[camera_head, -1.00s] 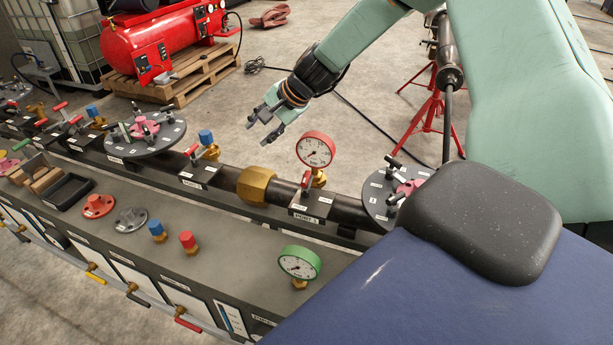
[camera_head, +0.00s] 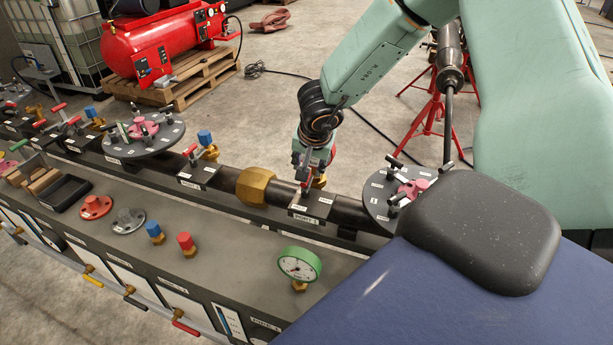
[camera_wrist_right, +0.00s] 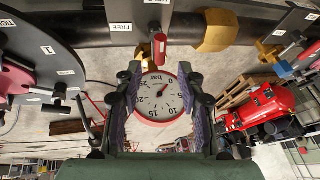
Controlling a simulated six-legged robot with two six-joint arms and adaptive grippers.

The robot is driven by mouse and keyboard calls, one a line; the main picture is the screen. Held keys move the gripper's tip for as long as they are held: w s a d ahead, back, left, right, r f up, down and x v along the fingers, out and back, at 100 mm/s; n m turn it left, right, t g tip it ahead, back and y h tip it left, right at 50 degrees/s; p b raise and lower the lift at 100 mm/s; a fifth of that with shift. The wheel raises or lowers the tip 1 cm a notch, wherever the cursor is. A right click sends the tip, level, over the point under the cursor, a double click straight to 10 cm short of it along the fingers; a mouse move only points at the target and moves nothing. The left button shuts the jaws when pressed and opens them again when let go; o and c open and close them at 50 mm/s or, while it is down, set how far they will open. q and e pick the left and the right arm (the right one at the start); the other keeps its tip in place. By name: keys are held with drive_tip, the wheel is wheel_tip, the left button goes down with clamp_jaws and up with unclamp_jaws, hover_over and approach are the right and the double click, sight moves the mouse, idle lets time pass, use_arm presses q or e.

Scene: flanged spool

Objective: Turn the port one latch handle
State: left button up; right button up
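The port one block (camera_head: 311,204) carries a "PORT 1" label and sits on the dark pipe. Its latch handle (camera_head: 306,186) is red in the head view, partly behind my wrist. In the right wrist view the red latch handle (camera_wrist_right: 160,48) stands beyond the fingertips, near the FREE label. My right gripper (camera_wrist_right: 159,80) has its fingers apart, one on each side of the red-rimmed pressure gauge (camera_wrist_right: 159,98); contact is unclear. In the head view my right gripper hides most of this gauge. My left gripper is not in view.
A brass hex fitting (camera_head: 255,186) is on the pipe left of port one. A round flange (camera_head: 378,197) with black clamps stands to its right. A green gauge (camera_head: 299,264) and loose caps stand on the bench. A red compressor (camera_head: 165,45) is behind.

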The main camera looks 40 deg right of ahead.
drive_tip(key=b+x, duration=0.1)
drive_tip(key=x, duration=0.5)
drive_tip(key=shift+w, duration=0.1)
drive_tip(key=shift+r, duration=0.1)
clamp_jaws()
